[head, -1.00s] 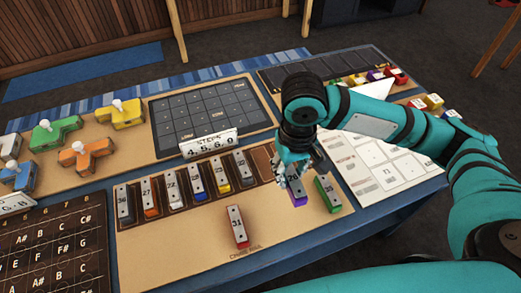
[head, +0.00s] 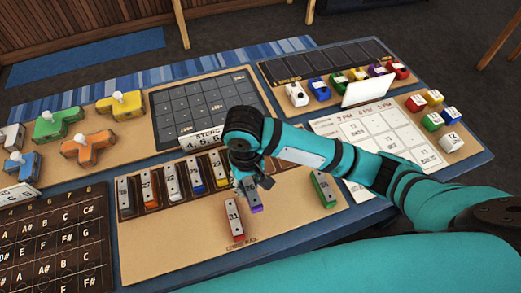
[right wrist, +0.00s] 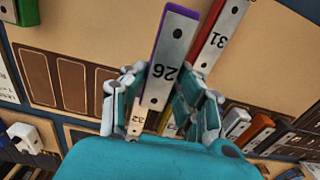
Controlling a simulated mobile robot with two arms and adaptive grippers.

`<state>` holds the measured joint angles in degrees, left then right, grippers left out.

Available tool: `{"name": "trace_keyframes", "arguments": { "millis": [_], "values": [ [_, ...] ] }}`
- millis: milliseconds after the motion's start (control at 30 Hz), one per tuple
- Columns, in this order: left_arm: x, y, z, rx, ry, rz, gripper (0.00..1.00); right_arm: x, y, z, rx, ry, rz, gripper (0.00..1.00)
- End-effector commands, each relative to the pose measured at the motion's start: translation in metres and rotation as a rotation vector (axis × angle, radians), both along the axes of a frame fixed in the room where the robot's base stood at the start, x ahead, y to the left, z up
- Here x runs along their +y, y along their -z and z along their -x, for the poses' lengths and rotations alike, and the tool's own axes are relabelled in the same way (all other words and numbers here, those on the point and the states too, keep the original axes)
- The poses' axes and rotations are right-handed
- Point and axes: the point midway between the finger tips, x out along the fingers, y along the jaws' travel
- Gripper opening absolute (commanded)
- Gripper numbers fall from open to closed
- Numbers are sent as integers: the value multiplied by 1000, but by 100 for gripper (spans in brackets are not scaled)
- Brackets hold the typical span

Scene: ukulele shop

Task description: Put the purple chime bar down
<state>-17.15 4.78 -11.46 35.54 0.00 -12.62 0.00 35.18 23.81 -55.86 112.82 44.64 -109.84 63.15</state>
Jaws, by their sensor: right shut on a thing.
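The purple chime bar (head: 255,201), with a metal plate marked 26, is in my right gripper (head: 245,182). In the right wrist view the bar (right wrist: 170,52) stands out between the two fingers (right wrist: 163,100), which close on its near end. In the head view it is just right of the red chime bar (head: 234,220), marked 31, with a narrow gap between them. I cannot tell whether its underside touches the tan board. The dark chime rail (head: 154,209) behind holds several bars; its empty slots show in the right wrist view (right wrist: 70,82). My left gripper is not in view.
A green chime bar (head: 322,190) lies farther right on the tan board (head: 290,215). Bare board lies between it and the purple bar. A white card (head: 200,138) stands behind the rail. A lettered dark board (head: 55,240) is at left, a paper chart (head: 365,140) at right.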

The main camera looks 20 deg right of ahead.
Motion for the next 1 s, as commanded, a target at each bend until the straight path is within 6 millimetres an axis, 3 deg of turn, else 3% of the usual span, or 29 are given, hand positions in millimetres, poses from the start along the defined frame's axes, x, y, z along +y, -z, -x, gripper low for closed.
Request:
{"name": "trace_keyframes", "arguments": {
  "millis": [300,500,733,900,1000],
  "values": [
    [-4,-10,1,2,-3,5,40,-43,5,-76,-2,7,3,0],
    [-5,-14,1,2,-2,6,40,-60,10,-110,-1,4,1,0],
    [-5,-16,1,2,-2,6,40,-71,12,-128,-3,3,1,0],
    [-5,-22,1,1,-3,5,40,-69,40,-124,1,0,1,0],
    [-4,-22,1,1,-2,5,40,-69,46,-125,-2,-1,1,0]
  ]
}}
